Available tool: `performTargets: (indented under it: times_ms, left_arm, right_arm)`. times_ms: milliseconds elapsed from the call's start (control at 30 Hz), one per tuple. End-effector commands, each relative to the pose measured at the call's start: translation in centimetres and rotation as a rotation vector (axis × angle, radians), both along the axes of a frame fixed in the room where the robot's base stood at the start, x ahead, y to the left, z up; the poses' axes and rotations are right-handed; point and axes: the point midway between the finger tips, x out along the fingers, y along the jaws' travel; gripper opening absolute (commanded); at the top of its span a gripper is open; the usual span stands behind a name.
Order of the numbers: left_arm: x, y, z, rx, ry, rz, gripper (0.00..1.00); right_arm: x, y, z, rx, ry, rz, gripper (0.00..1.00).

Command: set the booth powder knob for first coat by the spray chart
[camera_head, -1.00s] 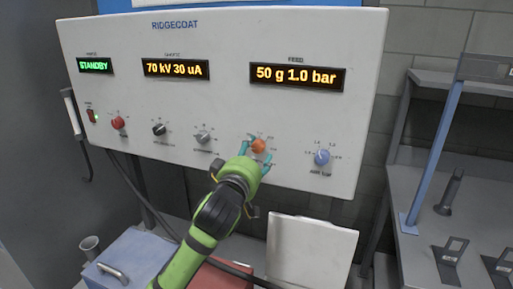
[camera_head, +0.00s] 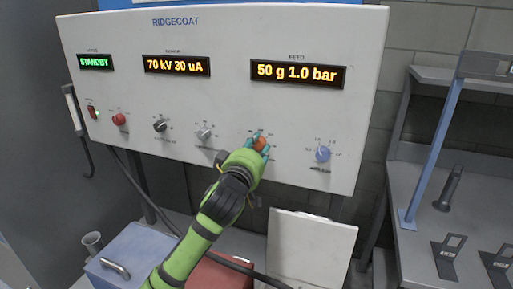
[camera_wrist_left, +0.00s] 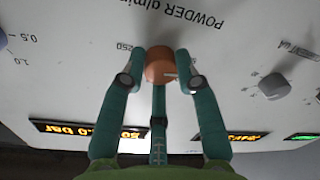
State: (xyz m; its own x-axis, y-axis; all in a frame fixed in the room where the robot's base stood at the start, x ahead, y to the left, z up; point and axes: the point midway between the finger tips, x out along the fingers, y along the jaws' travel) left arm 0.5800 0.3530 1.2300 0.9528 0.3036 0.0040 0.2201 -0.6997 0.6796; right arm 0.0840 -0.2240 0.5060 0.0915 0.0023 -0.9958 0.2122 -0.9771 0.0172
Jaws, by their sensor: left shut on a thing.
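The orange powder knob (camera_head: 260,144) sits on the white control panel (camera_head: 225,45), right of the middle of the knob row. My left gripper (camera_head: 259,146) reaches it from below, its teal fingers shut on the knob. In the left wrist view the knob (camera_wrist_left: 160,66) is between the fingers, under upside-down "POWDER" lettering. A "250" mark shows beside it; the knob's exact pointer setting is hard to read. The feed display (camera_head: 297,73) reads 50 g 1.0 bar. My right gripper is not in view. No spray chart can be made out.
A blue knob (camera_head: 323,154) is to the right; a grey knob (camera_head: 204,134), a black knob (camera_head: 159,126) and a red knob (camera_head: 119,119) are to the left. Other displays show STANDBY and 70 kV 30 uA. A grey shelf (camera_head: 450,150) stands at the right.

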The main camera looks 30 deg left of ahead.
Motion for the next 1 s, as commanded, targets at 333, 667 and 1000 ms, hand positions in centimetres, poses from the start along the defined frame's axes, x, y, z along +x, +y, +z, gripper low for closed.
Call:
performTargets:
  times_ms: [333, 667, 1000]
  left_arm:
    - [0.0, -0.1, -0.3, 0.168, 0.049, -0.002, 0.0]
    - [0.0, 0.0, -0.5, 0.465, 0.125, -0.005, 0.0]
    - [0.0, 0.1, -0.6, 0.781, 0.202, -0.006, 0.0]
  right_arm:
    - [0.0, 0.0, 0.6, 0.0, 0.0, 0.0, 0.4]
    - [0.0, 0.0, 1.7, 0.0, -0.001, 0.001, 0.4]
    - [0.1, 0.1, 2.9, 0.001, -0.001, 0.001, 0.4]
